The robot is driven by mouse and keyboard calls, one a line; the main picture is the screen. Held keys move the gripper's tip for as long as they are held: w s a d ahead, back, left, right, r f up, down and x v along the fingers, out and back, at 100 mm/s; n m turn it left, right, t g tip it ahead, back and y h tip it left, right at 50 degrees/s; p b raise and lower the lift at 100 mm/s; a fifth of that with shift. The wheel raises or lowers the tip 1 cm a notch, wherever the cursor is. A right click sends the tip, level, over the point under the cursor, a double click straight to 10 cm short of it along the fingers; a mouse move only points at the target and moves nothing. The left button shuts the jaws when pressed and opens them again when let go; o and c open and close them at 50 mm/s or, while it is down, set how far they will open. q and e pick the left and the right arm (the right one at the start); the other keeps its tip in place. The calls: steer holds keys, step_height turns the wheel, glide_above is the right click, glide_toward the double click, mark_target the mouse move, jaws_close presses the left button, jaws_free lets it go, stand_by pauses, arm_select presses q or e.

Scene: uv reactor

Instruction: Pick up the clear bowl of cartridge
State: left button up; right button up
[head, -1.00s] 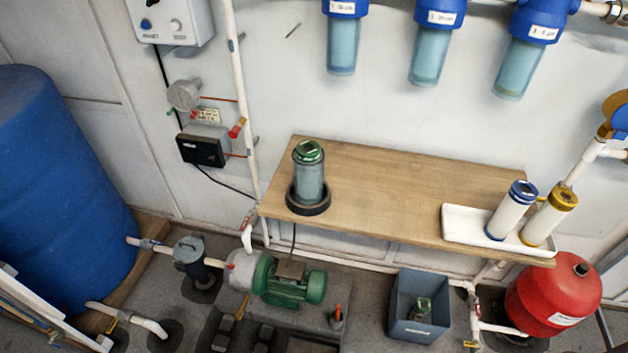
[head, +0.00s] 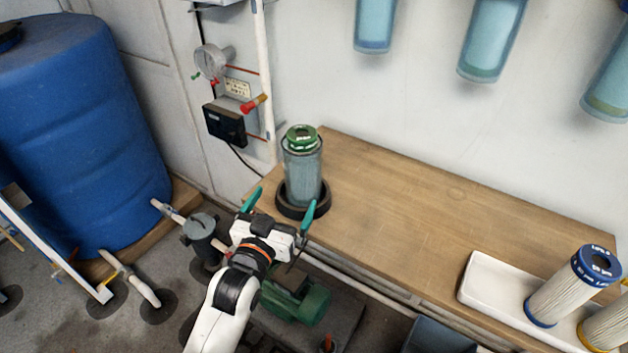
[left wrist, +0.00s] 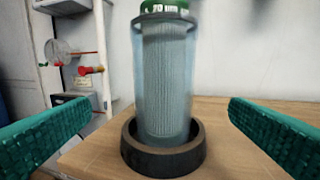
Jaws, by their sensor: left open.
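The clear bowl (head: 303,178) stands upright in a black ring base (head: 326,196) at the left end of the wooden bench. A pale pleated cartridge with a green cap (head: 301,137) is inside it. In the left wrist view the bowl (left wrist: 164,85) is centred ahead, between and beyond the fingers. My left gripper (head: 280,203) is open and empty, in front of the bowl, with its teal fingers spread to either side. In the left wrist view the gripper (left wrist: 160,125) does not touch the bowl. My right gripper is out of view.
The wooden bench (head: 420,215) is clear right of the bowl up to a white tray (head: 480,285) with blue- and yellow-capped cartridges. Blue filter housings (head: 490,40) hang on the wall above. A black box (head: 225,124) and pipe are left of the bench. A green pump (head: 300,303) is below.

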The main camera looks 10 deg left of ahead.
mark_target(293, 184)
arm_select(q)
steer(key=w, duration=0.4)
steer(key=shift+w+d, duration=0.25)
steer(key=shift+w, duration=0.05)
steer(key=shift+w+d+f, duration=0.1)
steer(key=shift+w+d, duration=0.15)
steer(key=shift+w, duration=0.75)
steer(key=shift+w+d+f, duration=0.1)
steer(key=shift+w+d, duration=0.2)
steer(key=shift+w, duration=0.65)
steer(key=shift+w+d+f, duration=0.1)
steer(key=shift+w+d, duration=0.15)
steer(key=shift+w, duration=0.75)
steer(key=shift+r, duration=0.1)
steer(key=shift+s, duration=0.1)
steer(key=shift+c, duration=0.3)
steer(key=c, duration=1.2)
steer(key=shift+r, duration=0.15)
steer(key=shift+c, duration=0.4)
